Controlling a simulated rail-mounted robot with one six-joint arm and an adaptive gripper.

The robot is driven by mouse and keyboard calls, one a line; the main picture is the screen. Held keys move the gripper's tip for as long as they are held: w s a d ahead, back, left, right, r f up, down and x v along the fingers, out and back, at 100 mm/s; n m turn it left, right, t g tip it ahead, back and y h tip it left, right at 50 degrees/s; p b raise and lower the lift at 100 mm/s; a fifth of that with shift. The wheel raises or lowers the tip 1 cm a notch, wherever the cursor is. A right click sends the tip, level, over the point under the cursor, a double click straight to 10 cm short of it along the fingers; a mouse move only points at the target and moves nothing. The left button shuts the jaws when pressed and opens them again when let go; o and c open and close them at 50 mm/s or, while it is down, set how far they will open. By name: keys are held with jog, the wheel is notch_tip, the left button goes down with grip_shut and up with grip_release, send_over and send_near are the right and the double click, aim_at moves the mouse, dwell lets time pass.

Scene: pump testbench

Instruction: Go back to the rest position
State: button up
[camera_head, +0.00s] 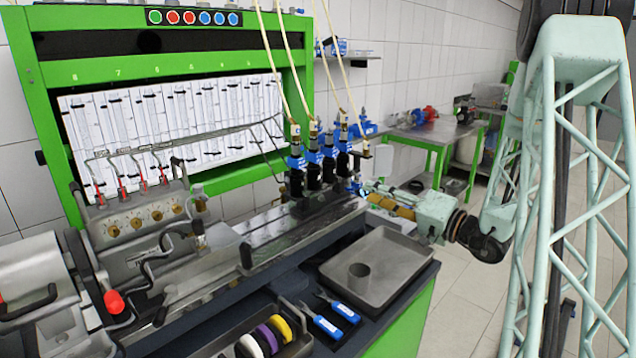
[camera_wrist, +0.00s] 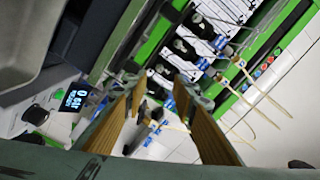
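My gripper (camera_head: 374,192) is beside the right end of the testbench, to the right of the row of black pumps with blue fittings (camera_head: 318,165). In the wrist view my gripper (camera_wrist: 165,100) shows two tan fingers set wide apart, with nothing held between them. The blue fittings (camera_wrist: 165,100) and pale hoses show beyond the fingers. My pale green arm reaches in from the right of the head view. No marked rest position shows in either view.
The green-framed testbench (camera_head: 300,60) stands behind the pumps. Pliers (camera_head: 330,310) and coloured rings (camera_head: 265,338) lie at the front. A green side table (camera_head: 445,130) stands behind; open floor lies right.

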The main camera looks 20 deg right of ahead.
jog(key=s+a+r+n+g+y, duration=0.2)
jog(key=s+a+r+g, duration=0.3)
jog(key=a, duration=0.7)
jog(key=s+a+r+n+g+y, duration=0.1)
jog(key=s+a+n+g, duration=0.15)
jog(key=s+a, duration=0.7)
jog(key=s+a+r+n+g+y, duration=0.25)
jog(key=s+a+g, duration=0.25)
jog(key=a, duration=0.9)
jog(key=s+a+g+h, duration=0.35)
jog(key=s+h, duration=0.25)
jog(key=s, duration=1.1)
jog(key=s+d+r+t+h, duration=0.2)
jog(key=s+d+h, duration=0.4)
jog(key=s+d, duration=0.3)
jog(key=shift+d+r+n+t+h+p, duration=0.15)
jog(key=shift+d+n+t+h+p, duration=0.25)
jog(key=shift+d+t, duration=0.15)
